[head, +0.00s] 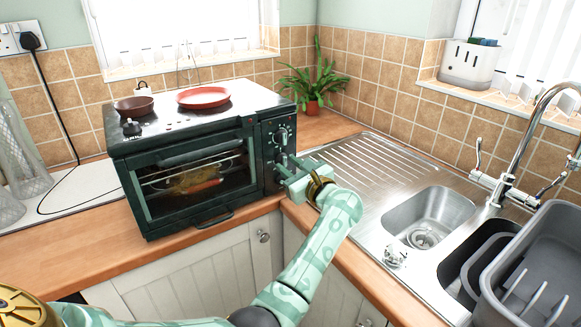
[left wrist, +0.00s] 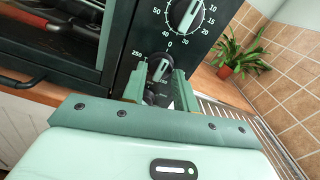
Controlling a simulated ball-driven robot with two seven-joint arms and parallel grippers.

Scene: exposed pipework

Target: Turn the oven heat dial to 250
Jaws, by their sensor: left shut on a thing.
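The dark green oven (head: 185,165) stands on the wooden counter with its control panel on the right of its glass door. In the left wrist view, the heat dial (left wrist: 160,68) is a dark knob below the larger timer dial (left wrist: 185,14); the 250 mark shows at its upper left. My left gripper (head: 291,172) reaches the panel from the right. In the left wrist view its fingers (left wrist: 160,80) are shut on the heat dial, one on each side. The fingers hide part of the scale, and I cannot tell which number the dial points to. My right gripper is out of view.
A brown bowl (head: 134,106) and a red plate (head: 203,97) sit on the oven. A potted plant (head: 312,90) stands behind it at the corner. The steel sink (head: 432,215) and a grey rack (head: 540,270) are to the right.

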